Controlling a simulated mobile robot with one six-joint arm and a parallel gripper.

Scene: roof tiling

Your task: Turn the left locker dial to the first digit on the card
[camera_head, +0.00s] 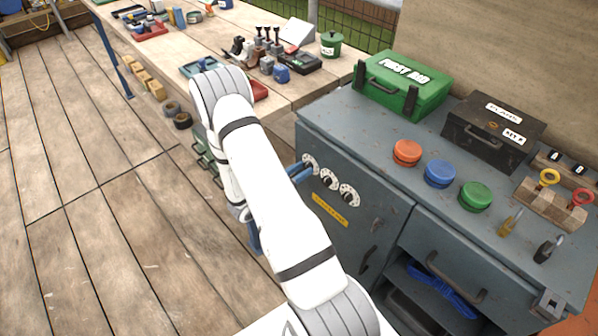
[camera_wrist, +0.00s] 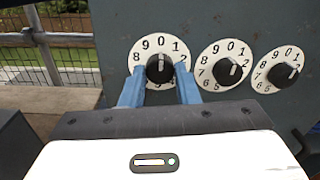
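The left locker dial (camera_wrist: 159,68) is a black knob on a white number disc. Its white mark points up at the 0. My gripper (camera_wrist: 160,78) has its two blue fingers on either side of this knob, very close to it. I cannot tell whether they touch it. In the head view my gripper (camera_head: 301,171) is at the left end of the dial row, and the arm partly hides it. The middle dial (camera_wrist: 226,69) and right dial (camera_wrist: 283,74) are to the right. I can make out no card with digits.
The dials are on the front of a grey-blue locker (camera_head: 372,194), above a yellow label (camera_head: 330,210). On its top are a green first aid box (camera_head: 403,84), a dark plans box (camera_head: 492,131) and orange, blue and green tins. A wooden workbench (camera_head: 225,35) stands behind.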

